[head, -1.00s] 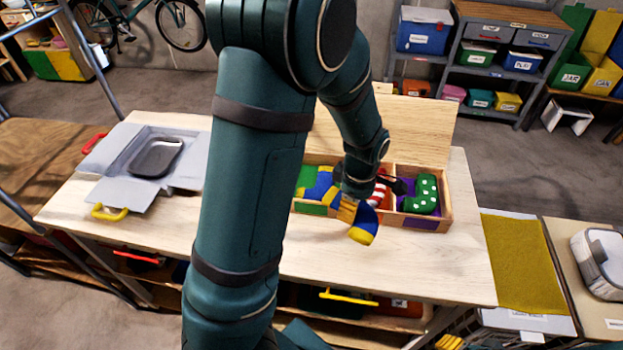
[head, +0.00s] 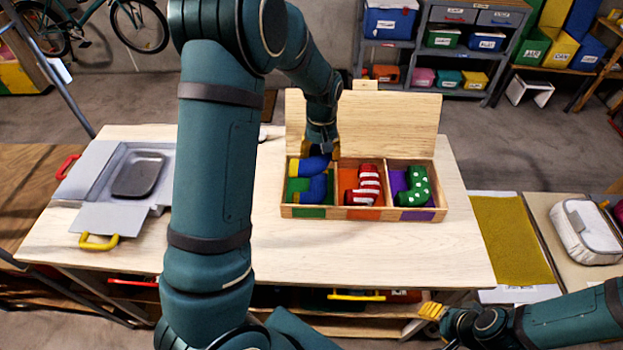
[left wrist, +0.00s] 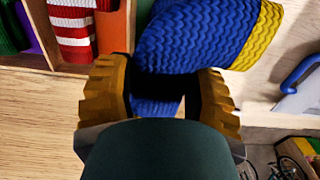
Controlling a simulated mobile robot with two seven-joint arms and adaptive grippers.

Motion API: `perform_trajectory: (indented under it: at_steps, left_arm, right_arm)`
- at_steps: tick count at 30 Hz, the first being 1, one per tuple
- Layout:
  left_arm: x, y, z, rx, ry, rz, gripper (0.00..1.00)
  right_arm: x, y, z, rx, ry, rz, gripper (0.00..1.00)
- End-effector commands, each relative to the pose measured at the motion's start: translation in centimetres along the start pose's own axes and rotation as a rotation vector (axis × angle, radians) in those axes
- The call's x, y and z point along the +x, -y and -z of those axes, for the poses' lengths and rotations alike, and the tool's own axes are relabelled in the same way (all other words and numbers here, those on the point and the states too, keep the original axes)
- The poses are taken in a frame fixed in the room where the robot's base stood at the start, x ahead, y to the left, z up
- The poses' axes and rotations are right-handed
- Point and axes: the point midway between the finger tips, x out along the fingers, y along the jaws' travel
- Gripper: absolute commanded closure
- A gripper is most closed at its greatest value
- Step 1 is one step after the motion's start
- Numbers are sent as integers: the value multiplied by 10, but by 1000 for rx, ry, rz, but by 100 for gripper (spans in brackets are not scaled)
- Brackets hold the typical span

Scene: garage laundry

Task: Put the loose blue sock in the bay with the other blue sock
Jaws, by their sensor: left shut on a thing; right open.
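My left gripper (head: 322,148) is shut on the loose blue sock (head: 308,168), which has a yellow end. It holds this sock over the back of the box's left, green-marked bay. The other blue sock (head: 313,190) lies in the front of that bay. In the left wrist view the held sock (left wrist: 205,35) is between the yellow fingers and hides the bay beneath. I cannot tell whether the two socks touch. The wooden box (head: 362,213) has its lid raised at the back. My right gripper (head: 432,311) is open and empty at the lower right, before the table.
The middle bay holds a red-and-white striped sock (head: 365,185); the right bay holds a green dotted sock (head: 414,188). A grey tray (head: 138,175) lies at the table's left. The tabletop (head: 370,255) before the box is clear.

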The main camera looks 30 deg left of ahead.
Motion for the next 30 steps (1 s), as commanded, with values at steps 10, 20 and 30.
perform_trajectory:
  at_steps: [10, 20, 30]
  left_arm:
    - [48, 0, -1, 0, 2, 1, 77]
    - [85, 0, -1, -2, 3, 1, 77]
    - [88, 0, -1, -2, 0, 0, 77]
  right_arm:
    - [6, -2, -1, 0, 0, -1, 53]
    - [9, -3, -1, 0, 1, -2, 53]
    - [11, -4, -2, 0, 1, -2, 53]
